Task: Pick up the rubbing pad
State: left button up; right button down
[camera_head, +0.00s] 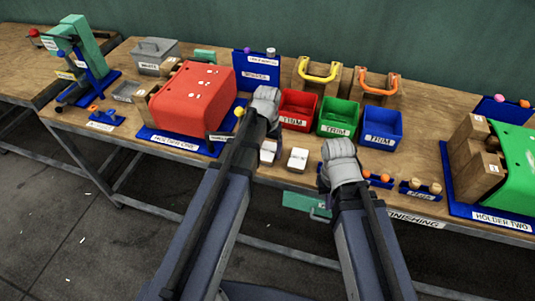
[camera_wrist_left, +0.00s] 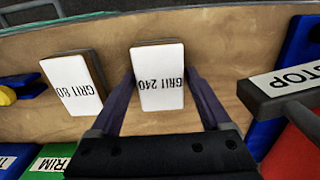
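Two small pads with white labelled tops lie on the wooden bench. The GRIT 240 pad (camera_wrist_left: 158,92) is at the centre of the left wrist view, and the GRIT 80 pad (camera_wrist_left: 72,85) is left of it. In the head view they are the white-topped blocks, GRIT 240 (camera_head: 267,156) on the left and GRIT 80 (camera_head: 298,158) on the right. My left gripper (camera_wrist_left: 160,78) is open, with one finger on each side of the GRIT 240 pad; I cannot tell whether they touch it. My right gripper (camera_head: 342,165) hangs over the bench's front; its fingers are hidden.
The red holder one (camera_head: 195,95) and its STOP plate (camera_wrist_left: 290,78) stand close beside my left gripper. Red (camera_head: 298,108), green (camera_head: 337,116) and blue (camera_head: 381,126) TRIM bins are behind the pads. The green holder two (camera_head: 520,165) is at the far right.

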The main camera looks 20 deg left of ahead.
aim_at(268, 151)
pick_arm(q)
jog(key=c, duration=1)
notch_tip(268, 151, up, 10)
jog(key=p, duration=1)
jog(key=o, duration=0.8)
jog(key=c, duration=0.7)
jog(key=shift+d, duration=0.1)
